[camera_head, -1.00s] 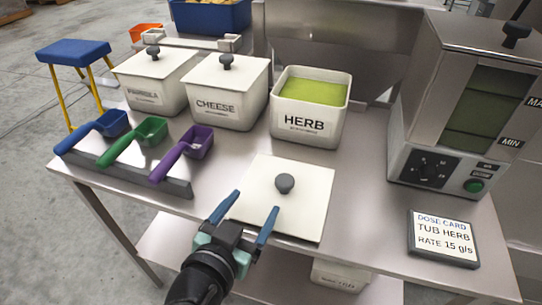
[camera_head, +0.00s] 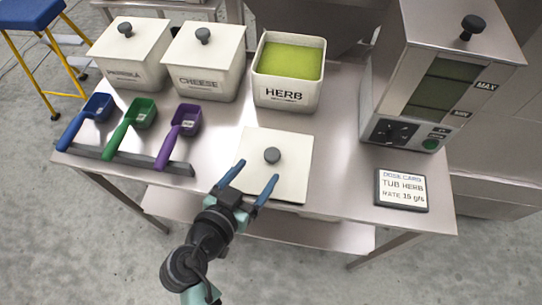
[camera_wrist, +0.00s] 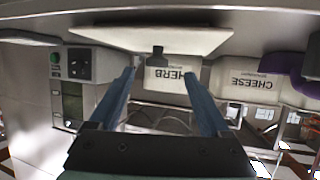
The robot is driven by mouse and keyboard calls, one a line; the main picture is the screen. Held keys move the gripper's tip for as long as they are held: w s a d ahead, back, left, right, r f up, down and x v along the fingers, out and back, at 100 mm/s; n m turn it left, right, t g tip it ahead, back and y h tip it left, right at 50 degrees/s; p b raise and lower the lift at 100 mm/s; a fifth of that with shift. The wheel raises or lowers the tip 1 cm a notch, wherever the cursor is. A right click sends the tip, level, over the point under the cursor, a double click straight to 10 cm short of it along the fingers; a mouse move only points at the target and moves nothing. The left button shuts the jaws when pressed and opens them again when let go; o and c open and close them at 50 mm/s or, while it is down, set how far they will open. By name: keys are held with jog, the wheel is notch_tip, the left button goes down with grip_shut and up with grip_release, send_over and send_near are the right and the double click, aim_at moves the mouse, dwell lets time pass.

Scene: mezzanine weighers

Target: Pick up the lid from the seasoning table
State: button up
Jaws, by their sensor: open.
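The lid (camera_head: 291,180) is a flat white square plate with a dark round knob (camera_head: 272,155). It lies on the front part of the steel table, in front of the open HERB tub (camera_head: 287,97). My gripper (camera_head: 257,170) is open and empty over the lid's front left part, its blue fingers pointing toward the knob. The knob sits just beyond the fingertips. In the wrist view, which appears upside down, the lid (camera_wrist: 200,40) spans the top and its knob (camera_wrist: 157,54) shows between the fingers (camera_wrist: 160,72). Contact cannot be told.
Lidded PAPRIKA (camera_head: 128,54) and CHEESE (camera_head: 206,64) tubs stand left of the HERB tub. Blue, green and purple scoops (camera_head: 180,135) lie in a rack at left. A dose card (camera_head: 401,190) and a weigher machine (camera_head: 432,85) are at right. The table's front edge is close to the lid.

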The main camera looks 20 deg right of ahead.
aim_at(271, 156)
jog(key=x, duration=0.2)
jog(key=shift+w+d+f, duration=0.2)
jog(key=shift+w+d, duration=0.05)
jog(key=shift+d, duration=0.05)
jog(key=x, duration=0.2)
jog(key=p+x, duration=0.1)
jog(key=x, duration=0.1)
jog(key=shift+d+r, duration=0.3)
jog(key=shift+d, duration=0.05)
jog(key=shift+w+d+f, duration=0.25)
jog(key=shift+d, duration=0.1)
grip_shut()
